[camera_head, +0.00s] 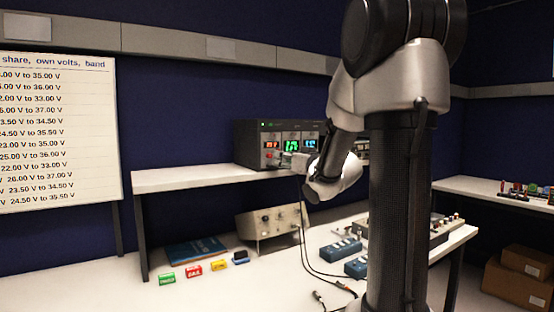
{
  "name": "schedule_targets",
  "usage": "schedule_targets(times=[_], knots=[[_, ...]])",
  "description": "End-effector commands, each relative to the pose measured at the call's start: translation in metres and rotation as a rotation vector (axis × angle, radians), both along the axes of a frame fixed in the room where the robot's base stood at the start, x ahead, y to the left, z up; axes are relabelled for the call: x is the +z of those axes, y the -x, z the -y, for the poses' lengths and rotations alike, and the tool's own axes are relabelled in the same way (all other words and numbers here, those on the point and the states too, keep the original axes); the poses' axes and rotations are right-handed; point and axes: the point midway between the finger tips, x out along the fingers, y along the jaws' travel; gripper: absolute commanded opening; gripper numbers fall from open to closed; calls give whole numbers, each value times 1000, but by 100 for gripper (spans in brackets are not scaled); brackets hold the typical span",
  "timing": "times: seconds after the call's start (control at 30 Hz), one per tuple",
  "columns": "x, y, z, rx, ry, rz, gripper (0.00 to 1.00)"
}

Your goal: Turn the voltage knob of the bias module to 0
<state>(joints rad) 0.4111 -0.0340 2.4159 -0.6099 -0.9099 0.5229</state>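A dark instrument (250,131) stands on the raised white shelf, with a red, a green and a blue lit display on its front. I cannot tell which unit is the bias module. My gripper (292,160) is in front of the instrument's lower front, below the green and blue displays, and hides part of the panel. It is too small to tell whether its fingers are open or shut, or whether they touch a knob. A beige box (262,229) with knobs on its front stands tilted on the lower table.
Blue boxes (341,249), black cables (322,272), a blue folder (195,250) and small coloured blocks (193,268) lie on the lower table. A white board (58,130) with voltage bands stands left. Cardboard boxes (520,280) are at right. The shelf's left part is clear.

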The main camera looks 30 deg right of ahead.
Motion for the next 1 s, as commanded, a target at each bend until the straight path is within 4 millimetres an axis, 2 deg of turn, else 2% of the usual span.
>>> schedule_targets(times=[0.4,0.53,0.77,0.8,1.0], knots=[[0,-63,-5,2,-1,-1,37],[-1,-71,-5,0,-2,-1,37],[0,-73,-5,0,-1,-1,37],[0,-73,-5,0,-1,-1,35],[0,-72,-5,0,-1,-1,0]])
